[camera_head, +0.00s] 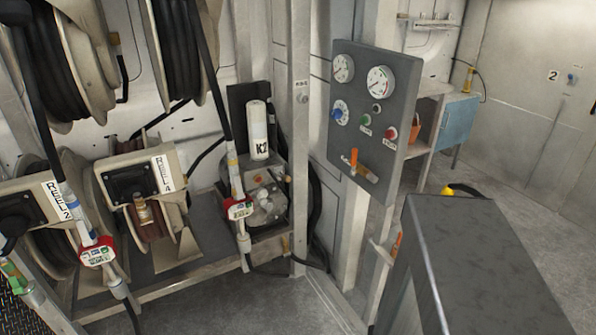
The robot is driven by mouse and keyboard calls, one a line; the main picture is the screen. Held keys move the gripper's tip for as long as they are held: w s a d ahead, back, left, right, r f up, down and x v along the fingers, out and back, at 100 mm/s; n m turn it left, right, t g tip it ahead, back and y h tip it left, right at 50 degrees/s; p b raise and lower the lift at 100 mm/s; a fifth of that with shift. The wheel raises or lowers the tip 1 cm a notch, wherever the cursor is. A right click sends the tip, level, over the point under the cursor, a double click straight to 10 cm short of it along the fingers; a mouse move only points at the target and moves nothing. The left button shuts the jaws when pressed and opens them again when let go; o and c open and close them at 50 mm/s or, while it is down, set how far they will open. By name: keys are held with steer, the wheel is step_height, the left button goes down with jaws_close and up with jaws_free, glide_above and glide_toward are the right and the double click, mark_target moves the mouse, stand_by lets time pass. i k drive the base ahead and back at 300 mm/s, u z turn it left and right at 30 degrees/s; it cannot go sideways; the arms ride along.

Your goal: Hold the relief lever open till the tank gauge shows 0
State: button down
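A dark grey control panel (362,113) stands upright on a post right of centre. An orange lever (353,158) sticks up near its lower edge, beside a short tan fitting (368,174). This looks like the relief lever. Two round white gauges sit at the top of the panel, a left gauge (343,68) and a larger right gauge (380,82). Their needles and labels are too small to read, and I cannot tell which is the tank gauge. My gripper is not in view, and nothing is seen touching the lever.
The panel also carries a blue dial (340,112), a green button (366,120) and a red button (390,133). Hose reels (62,55) fill the left. A dark grey box-like structure (470,245) stands at front right. Grey floor (245,305) is clear at front centre.

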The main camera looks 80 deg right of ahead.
mark_target(287, 179)
steer(key=k, duration=1.35)
steer(key=z, duration=0.65)
steer(key=i, duration=1.15)
steer(key=z, duration=0.05)
